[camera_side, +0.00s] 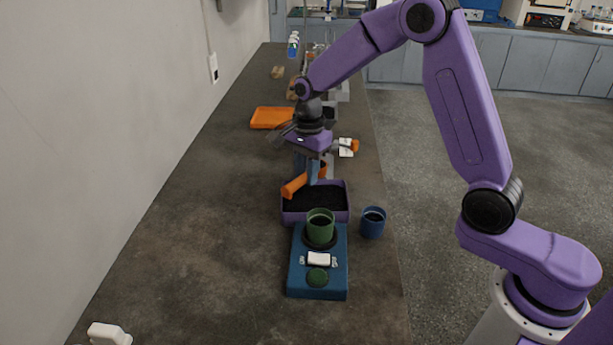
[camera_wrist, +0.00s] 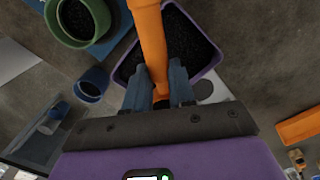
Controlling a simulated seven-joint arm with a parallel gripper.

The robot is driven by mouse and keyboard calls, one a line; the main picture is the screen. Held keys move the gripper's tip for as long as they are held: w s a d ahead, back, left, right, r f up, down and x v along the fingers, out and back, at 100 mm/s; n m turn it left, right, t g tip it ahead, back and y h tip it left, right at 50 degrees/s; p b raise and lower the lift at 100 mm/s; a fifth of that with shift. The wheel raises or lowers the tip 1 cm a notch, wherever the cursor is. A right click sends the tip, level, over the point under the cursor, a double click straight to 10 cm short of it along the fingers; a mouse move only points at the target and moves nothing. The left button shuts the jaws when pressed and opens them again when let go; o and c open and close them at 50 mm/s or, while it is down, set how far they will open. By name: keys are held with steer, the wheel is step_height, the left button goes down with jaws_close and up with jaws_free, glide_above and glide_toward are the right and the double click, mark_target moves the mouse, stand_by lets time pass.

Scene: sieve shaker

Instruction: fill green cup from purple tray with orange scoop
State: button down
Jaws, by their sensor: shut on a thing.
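My gripper (camera_side: 314,168) is shut on the orange scoop (camera_side: 294,186) and holds it over the purple tray (camera_side: 316,217). In the wrist view the scoop (camera_wrist: 149,38) runs up from between the fingers (camera_wrist: 160,90) and out of the top edge; what it carries is not visible. The purple tray (camera_wrist: 213,61) holds dark granules. The green cup (camera_side: 320,229) stands upright on a blue device just in front of the tray. In the wrist view dark granules show inside the green cup (camera_wrist: 52,20).
The blue device (camera_side: 310,286) has a white panel and a dark green round spot. A blue cup (camera_side: 372,224) stands right of the tray. An orange tray (camera_side: 271,118) lies farther back left. A white object (camera_side: 108,333) lies front left.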

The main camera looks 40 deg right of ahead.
steer(key=shift+r, duration=2.55)
steer(key=shift+s+a+r, duration=0.1)
steer(key=s+a+g+y, duration=0.1)
steer(key=s+a+y, duration=0.4)
steer(key=s+a, duration=0.5)
steer(key=shift+s+a+f+y, duration=0.3)
steer(key=shift+s+f+y, duration=0.1)
steer(key=shift+s, duration=0.15)
stand_by(0.5)
steer(key=shift+d+r, duration=0.1)
stand_by(0.5)
steer(key=shift+d+r+y, duration=0.1)
steer(key=shift+r+y, duration=0.1)
steer(key=shift+y, duration=0.3)
stand_by(0.5)
steer(key=shift+w+d+r+y, duration=0.1)
steer(key=shift+d+r+y, duration=0.05)
steer(key=shift+y, duration=0.25)
